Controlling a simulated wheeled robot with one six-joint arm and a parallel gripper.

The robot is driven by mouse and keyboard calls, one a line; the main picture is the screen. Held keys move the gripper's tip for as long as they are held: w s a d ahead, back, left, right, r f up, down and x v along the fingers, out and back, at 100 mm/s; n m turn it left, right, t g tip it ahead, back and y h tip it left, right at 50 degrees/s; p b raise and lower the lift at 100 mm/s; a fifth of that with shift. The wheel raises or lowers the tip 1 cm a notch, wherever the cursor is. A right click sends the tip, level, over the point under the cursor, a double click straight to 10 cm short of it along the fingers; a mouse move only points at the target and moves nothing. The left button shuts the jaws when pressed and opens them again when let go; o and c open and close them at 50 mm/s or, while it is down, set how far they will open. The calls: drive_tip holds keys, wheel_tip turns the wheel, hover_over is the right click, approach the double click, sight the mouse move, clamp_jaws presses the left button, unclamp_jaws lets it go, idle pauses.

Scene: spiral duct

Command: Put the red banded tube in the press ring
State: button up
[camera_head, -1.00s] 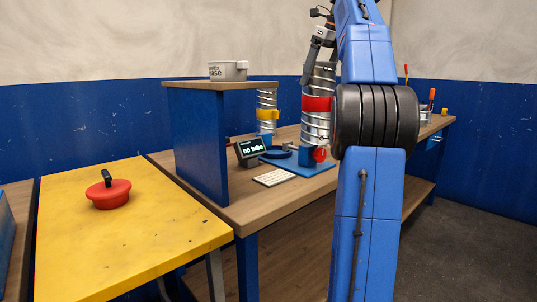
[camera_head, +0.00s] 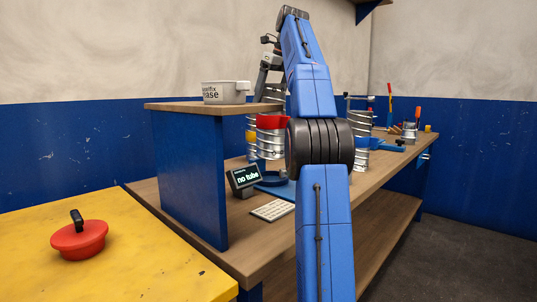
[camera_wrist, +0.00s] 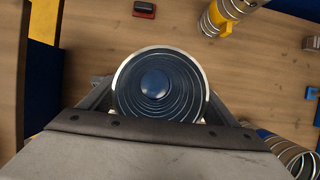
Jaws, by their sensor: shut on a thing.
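The red banded tube (camera_head: 271,122) is a ribbed silver duct with a red band, hanging upright from my gripper (camera_head: 268,78) in the head view. In the wrist view my gripper (camera_wrist: 157,102) is shut on the tube (camera_wrist: 119,82). I look down its bore onto a round blue surface with a lighter blue disc in the middle. The blue press ring (camera_head: 272,180) stands on the bench, below the tube in the head view. My arm hides part of the ring's base. A small display (camera_head: 243,178) beside it reads "no tube".
A yellow-banded tube (camera_wrist: 214,20) stands behind the red one. Another duct (camera_head: 360,122) stands further right on the bench (camera_head: 225,205). A raised shelf (camera_head: 185,106) with a grey bin (camera_head: 226,93) is on the left. A keypad (camera_head: 272,210) lies at the front.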

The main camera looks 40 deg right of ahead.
sight(280, 91)
wheel_tip(280, 91, down, 9)
drive_tip(key=shift+f, duration=0.15)
idle(0.6)
drive_tip(key=shift+s+f, duration=0.1)
drive_tip(key=shift+f, duration=0.1)
drive_tip(key=o, duration=1.8)
drive_tip(key=shift+r, duration=0.1)
drive_tip(key=v, duration=1.2)
drive_tip(key=shift+r, duration=0.15)
